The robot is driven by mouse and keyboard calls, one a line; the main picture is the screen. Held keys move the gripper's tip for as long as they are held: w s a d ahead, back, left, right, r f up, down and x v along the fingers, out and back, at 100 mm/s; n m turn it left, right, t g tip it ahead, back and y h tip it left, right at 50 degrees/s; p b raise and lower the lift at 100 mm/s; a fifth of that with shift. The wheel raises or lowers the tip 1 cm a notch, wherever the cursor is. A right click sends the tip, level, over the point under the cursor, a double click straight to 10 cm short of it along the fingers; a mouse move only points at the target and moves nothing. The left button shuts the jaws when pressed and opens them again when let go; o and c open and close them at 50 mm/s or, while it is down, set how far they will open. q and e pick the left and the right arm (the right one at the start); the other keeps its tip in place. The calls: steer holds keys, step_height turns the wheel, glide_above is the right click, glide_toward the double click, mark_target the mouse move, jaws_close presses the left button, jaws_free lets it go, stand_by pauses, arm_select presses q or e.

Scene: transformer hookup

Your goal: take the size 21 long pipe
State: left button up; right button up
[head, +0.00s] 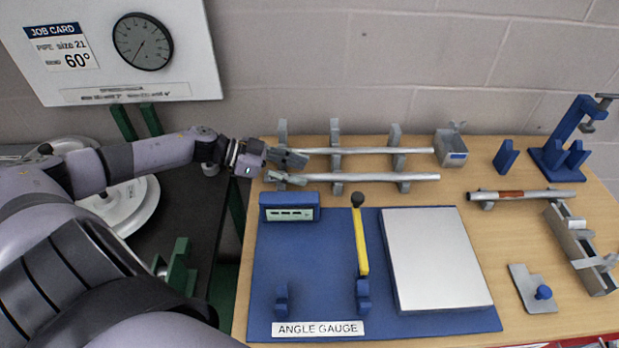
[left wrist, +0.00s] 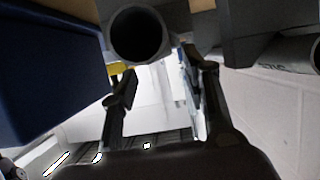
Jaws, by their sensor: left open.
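Two long grey pipes lie on the rack in the head view, a back pipe (head: 365,151) and a front pipe (head: 375,177). My left gripper (head: 292,169) is open at the left end of the rack, its fingers around the level of the front pipe's left end. In the left wrist view the open round end of a pipe (left wrist: 140,37), apparently the front one, is close above the open fingers (left wrist: 158,85). Another pipe (left wrist: 285,57) at the right bears a small mark I cannot read surely. My right gripper is not in view.
The job card (head: 60,47) reads pipe size 21 and 60°. Rack posts (head: 335,140) stand along the pipes. The blue box (head: 290,207) of the angle gauge is just in front. A shorter pipe (head: 540,193) with a rust-brown band lies at right.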

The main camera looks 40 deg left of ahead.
mark_target(316, 174)
arm_select(q)
steer(key=shift+p+x, duration=0.65)
steer(key=shift+x, duration=2.25)
steer(key=shift+w+a+f, duration=0.1)
steer(key=shift+w+a, duration=0.05)
steer(key=shift+a, duration=0.05)
steer(key=shift+c, duration=0.2)
jaws_close()
